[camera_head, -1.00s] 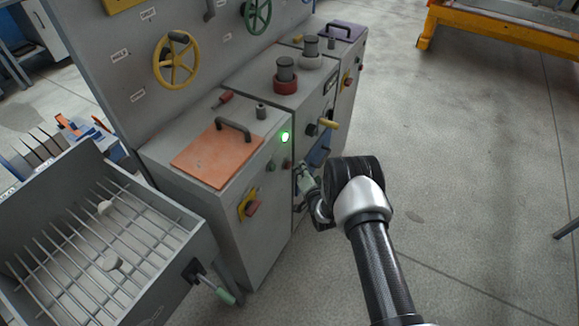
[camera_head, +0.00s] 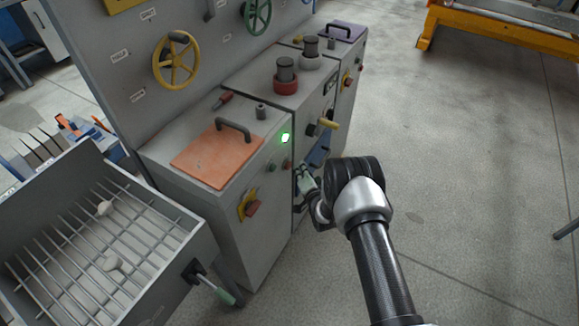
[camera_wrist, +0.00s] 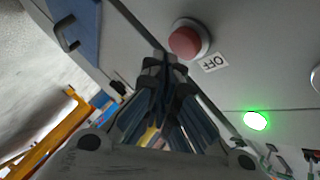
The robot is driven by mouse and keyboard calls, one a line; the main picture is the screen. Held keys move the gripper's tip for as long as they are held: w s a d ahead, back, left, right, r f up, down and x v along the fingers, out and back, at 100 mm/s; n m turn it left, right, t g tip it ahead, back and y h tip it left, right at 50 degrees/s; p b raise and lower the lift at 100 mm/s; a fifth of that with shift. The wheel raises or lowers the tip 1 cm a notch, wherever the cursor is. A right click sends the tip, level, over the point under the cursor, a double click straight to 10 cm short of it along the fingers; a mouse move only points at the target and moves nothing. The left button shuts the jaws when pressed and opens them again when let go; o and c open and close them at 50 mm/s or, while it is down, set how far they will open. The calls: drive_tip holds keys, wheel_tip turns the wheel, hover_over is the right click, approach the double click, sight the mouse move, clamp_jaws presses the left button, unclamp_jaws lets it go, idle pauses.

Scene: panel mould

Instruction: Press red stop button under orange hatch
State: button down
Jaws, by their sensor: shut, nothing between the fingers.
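The orange hatch (camera_head: 205,163) lies flat and closed on top of the grey cabinet, with a dark handle on it. What is under it is hidden. A red button (camera_wrist: 185,40) with an OFF label beside it is on the cabinet face in the wrist view; it shows small in the head view (camera_head: 287,163). A lit green lamp (camera_head: 285,138) is above it on the same face; the wrist view shows it too (camera_wrist: 256,121). My gripper (camera_wrist: 166,58) is shut and empty, its tips close to the OFF button. I cannot tell whether they touch it.
A yellow switch plate with a red knob (camera_head: 252,208) is lower on the cabinet front. An open grey drawer with a wire rack (camera_head: 150,235) stands at the left. A blue flap (camera_head: 319,150) and a yellow handle (camera_head: 328,124) are on the neighbouring cabinet.

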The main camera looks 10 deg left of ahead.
drive_tip(key=shift+a, duration=0.15)
drive_tip(key=shift+w+a+b, duration=0.1)
drive_tip(key=shift+a+b, duration=0.15)
drive_tip(key=shift+b, duration=0.2)
drive_tip(key=shift+w+a+b, duration=0.2)
drive_tip(key=shift+a+b, duration=0.15)
drive_tip(key=shift+a, duration=0.15)
idle(0.5)
drive_tip(key=shift+d, duration=0.1)
drive_tip(key=shift+s+d, duration=0.35)
drive_tip(key=shift+d, duration=0.4)
drive_tip(key=d, duration=0.1)
drive_tip(key=s+d+p, duration=0.1)
drive_tip(key=d, duration=0.2)
drive_tip(key=shift+s+d, duration=0.35)
drive_tip(key=shift+d, duration=0.05)
idle(0.7)
